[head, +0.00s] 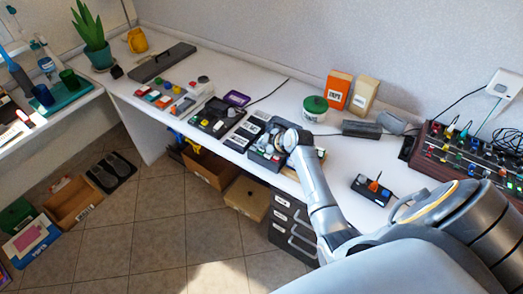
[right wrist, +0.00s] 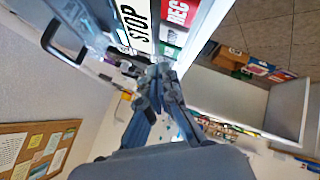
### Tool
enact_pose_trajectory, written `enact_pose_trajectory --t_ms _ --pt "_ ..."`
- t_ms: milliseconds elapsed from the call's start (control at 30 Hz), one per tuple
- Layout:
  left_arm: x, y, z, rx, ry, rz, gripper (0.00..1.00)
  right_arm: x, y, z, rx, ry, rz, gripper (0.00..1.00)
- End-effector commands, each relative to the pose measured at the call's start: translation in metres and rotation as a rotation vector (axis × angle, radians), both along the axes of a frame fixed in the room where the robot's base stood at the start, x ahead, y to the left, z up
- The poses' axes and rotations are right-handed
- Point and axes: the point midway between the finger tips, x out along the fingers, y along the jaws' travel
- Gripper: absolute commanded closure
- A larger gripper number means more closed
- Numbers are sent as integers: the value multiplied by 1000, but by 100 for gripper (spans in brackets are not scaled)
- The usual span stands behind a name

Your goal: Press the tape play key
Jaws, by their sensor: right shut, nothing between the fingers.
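My right arm (head: 318,190) reaches over the white desk to a grey keyed device (head: 255,157), and its wrist covers part of that device. In the right wrist view my right gripper (right wrist: 158,76) is shut and empty, with its fingertips close to a row of labelled keys. A white label reading STOP (right wrist: 136,24) and a red one reading REC (right wrist: 179,11) show beyond the fingertips. I cannot read a play label, and I cannot tell whether the fingertips touch a key. My left gripper is not in view.
A dark panel with coloured knobs (head: 470,152) stands at the right. A green-lidded tub (head: 315,108) and an orange box (head: 338,88) stand behind the arm. Grey drawers (head: 291,228) are below.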

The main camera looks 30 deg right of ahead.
Motion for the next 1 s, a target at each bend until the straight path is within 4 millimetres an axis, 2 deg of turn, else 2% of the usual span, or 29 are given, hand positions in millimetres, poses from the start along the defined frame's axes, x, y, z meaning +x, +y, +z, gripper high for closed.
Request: enact_pose_trajectory --t_ms 1000 --pt "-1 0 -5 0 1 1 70 0 0 -9 0 0 0 100"
